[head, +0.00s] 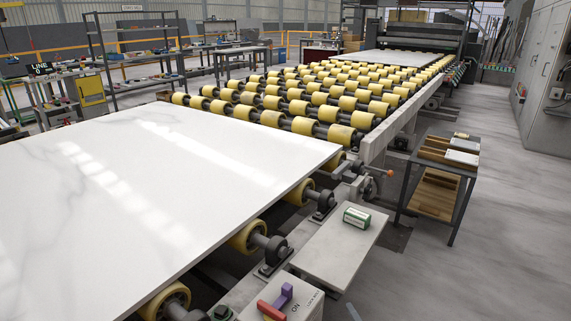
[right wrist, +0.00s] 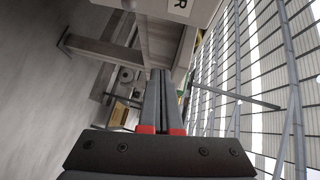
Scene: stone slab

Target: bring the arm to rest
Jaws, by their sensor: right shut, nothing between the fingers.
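My right gripper (right wrist: 166,78) shows in the right wrist view. Its two dark fingers, with red bands at their bases, lie close together and are shut with nothing between them. They point toward a pale beam-like structure seen at a steep tilt, and I cannot tell the distance to it. In the head view only a small grey sliver, likely of my right gripper, shows at the bottom edge, right of the switch box. My left gripper is in neither view.
A white stone slab (head: 150,190) lies on yellow rollers (head: 247,237) at the left. A green-and-white box (head: 356,217) sits on a grey plate (head: 322,262). A switch box with a red lever (head: 271,310) and purple piece (head: 284,294) is nearby. A cart (head: 437,193) stands right; open floor surrounds it.

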